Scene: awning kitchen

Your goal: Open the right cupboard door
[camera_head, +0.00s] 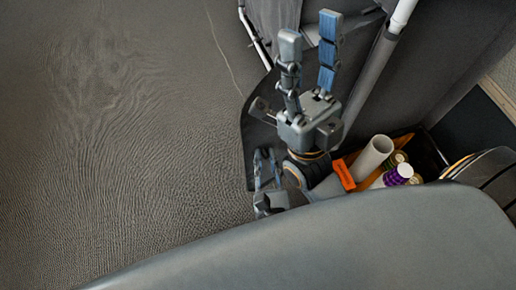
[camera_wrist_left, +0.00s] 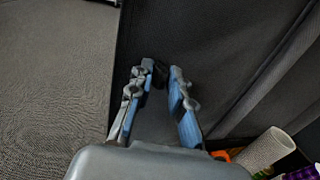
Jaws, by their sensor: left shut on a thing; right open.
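A dark panel, which looks like the cupboard door (camera_head: 249,143), stands below and left of my right gripper in the head view; it also fills the middle of the left wrist view (camera_wrist_left: 138,30). My left gripper (camera_head: 265,155) is at the panel's lower part. In the left wrist view my left gripper's fingers (camera_wrist_left: 160,88) close around a small dark piece, which looks like the door handle (camera_wrist_left: 160,74); the contact is partly hidden. My right gripper (camera_head: 310,50) is open and empty, its blue-padded fingers pointing up the picture.
A dark bin (camera_head: 428,150) holds a white tube (camera_head: 371,156), an orange item (camera_head: 344,175) and a purple-and-white roll (camera_head: 399,174). A white pole (camera_head: 402,14) and grey fabric (camera_head: 272,20) stand near my right gripper. The carpet (camera_head: 120,140) at left is clear.

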